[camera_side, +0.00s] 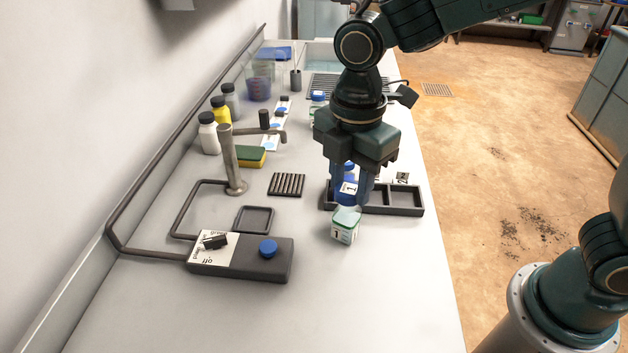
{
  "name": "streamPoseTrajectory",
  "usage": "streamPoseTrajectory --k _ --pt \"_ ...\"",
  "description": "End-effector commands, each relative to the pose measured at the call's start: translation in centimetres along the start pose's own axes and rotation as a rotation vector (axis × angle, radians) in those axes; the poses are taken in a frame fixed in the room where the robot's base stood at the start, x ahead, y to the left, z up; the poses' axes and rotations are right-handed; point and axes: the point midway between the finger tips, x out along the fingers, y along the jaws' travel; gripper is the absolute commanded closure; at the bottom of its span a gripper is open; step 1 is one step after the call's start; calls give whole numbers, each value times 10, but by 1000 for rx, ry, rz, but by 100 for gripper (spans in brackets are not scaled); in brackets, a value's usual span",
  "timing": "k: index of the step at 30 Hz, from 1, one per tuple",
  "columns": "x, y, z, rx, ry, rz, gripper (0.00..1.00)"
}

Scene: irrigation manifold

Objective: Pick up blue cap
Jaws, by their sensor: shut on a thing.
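My gripper (351,196) points down over the left compartment of the dark tray (405,211). Its blue fingers are shut on the blue cap (348,165), of which only a small part shows between them. The fingers hide the rest, and I cannot tell if the cap is clear of the tray. A small white and green jar (344,234) labelled 1 stands just in front of the tray, with a pale bluish top and no blue cap on it.
A control box (240,265) with a blue knob (268,248) and a metal tap (232,165) stand left. Bottles (209,134) line the wall. Another blue-capped jar (318,98) stands behind my gripper. The front of the counter (370,300) is clear.

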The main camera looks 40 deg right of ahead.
Motion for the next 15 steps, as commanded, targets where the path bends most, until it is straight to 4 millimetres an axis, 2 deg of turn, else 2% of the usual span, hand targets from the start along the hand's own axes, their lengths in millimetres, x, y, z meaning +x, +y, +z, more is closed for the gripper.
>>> streamPoseTrajectory --k 6,15 --pt "-15 0 0 0 1 1 85" --pt "-17 0 0 0 0 0 85"
